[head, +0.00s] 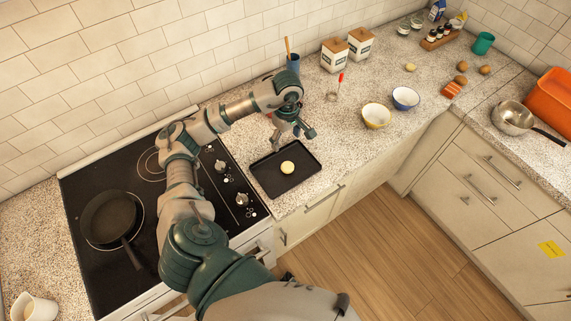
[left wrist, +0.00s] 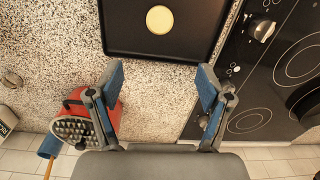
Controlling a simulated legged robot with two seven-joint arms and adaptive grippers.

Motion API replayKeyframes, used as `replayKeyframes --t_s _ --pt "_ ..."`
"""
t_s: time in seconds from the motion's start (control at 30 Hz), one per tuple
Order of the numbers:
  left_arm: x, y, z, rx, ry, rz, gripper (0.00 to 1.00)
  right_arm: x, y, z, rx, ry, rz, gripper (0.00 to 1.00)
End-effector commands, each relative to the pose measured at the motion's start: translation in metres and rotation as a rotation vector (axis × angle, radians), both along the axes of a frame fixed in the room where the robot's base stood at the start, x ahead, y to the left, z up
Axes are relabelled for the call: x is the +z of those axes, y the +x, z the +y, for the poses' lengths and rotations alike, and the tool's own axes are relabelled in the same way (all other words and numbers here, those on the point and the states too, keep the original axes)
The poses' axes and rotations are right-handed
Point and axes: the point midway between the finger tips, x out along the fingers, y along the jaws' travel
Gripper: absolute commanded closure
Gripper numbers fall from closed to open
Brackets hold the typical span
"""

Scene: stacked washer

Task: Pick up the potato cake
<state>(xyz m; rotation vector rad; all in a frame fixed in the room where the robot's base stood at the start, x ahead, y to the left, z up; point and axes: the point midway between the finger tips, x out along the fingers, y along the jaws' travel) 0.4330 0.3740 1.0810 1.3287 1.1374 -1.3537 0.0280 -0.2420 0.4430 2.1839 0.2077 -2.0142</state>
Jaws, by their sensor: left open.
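The potato cake (head: 288,167) is a small round pale yellow disc on a black tray (head: 266,182) on the counter beside the stove. In the left wrist view the cake (left wrist: 159,19) lies near the top, on the dark tray (left wrist: 122,42). My left gripper (head: 291,136) is open and empty, above the counter at the tray's back edge. In the left wrist view its fingers (left wrist: 161,82) are spread wide, with the cake ahead of them and apart. My right gripper is not in view.
A black pan (head: 108,217) sits on the stove (head: 80,262) at left. A red grater (left wrist: 75,104) stands near my left gripper. A yellow bowl (head: 376,116) and a blue bowl (head: 405,97) stand right of the tray, with bare counter between.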

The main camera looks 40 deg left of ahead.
Motion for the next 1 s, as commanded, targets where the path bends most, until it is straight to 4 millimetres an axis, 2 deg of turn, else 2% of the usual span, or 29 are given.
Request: replayKeyframes --t_s 0.1,0.3,0.57,0.8,1.0 --pt "-0.030 -0.002 -0.002 -0.002 -0.001 0.006 0.22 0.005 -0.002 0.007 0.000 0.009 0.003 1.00" --pt "-0.072 -0.002 0.000 -0.001 -0.006 0.003 0.22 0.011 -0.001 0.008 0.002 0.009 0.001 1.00" --pt "-0.095 -0.002 0.001 -0.001 -0.009 0.002 0.22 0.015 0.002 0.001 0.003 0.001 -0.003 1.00" --pt "-0.131 -0.004 -0.003 0.000 -0.009 0.004 0.22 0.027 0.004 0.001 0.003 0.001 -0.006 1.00" --pt "-0.141 -0.004 -0.005 -0.002 -0.006 -0.001 0.22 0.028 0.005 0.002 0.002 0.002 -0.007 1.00"
